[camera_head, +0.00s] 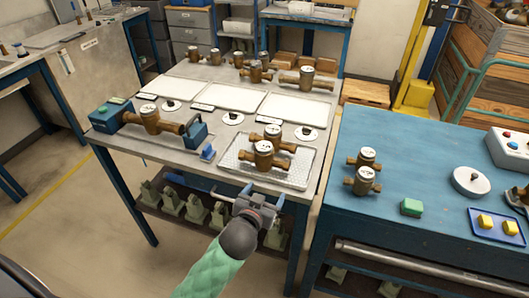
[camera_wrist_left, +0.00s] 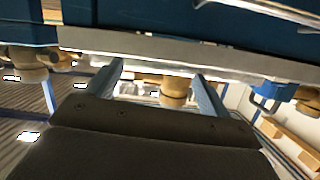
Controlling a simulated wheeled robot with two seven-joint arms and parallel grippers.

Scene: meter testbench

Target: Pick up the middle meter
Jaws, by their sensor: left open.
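Two brass meters with white round dials, a rear one (camera_head: 272,133) and a front one (camera_head: 263,153), lie close together on a light tray (camera_head: 240,173) at the bench's front right. Another brass meter (camera_head: 150,117) sits between blue clamp blocks at the left. Which one counts as the middle meter is unclear. My left gripper (camera_head: 258,203) is open and empty, just off the bench's front edge, near the tray. In the left wrist view its fingers (camera_wrist_left: 158,82) are spread, and a brass body (camera_wrist_left: 174,92) shows beyond them, apart from them.
A blue table (camera_head: 425,165) at the right holds two more meters (camera_head: 364,172), a green block (camera_head: 411,207) and a tray of yellow blocks (camera_head: 497,238). Several meters (camera_head: 255,72) stand at the bench's back. White flat panels (camera_head: 225,96) cover its middle.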

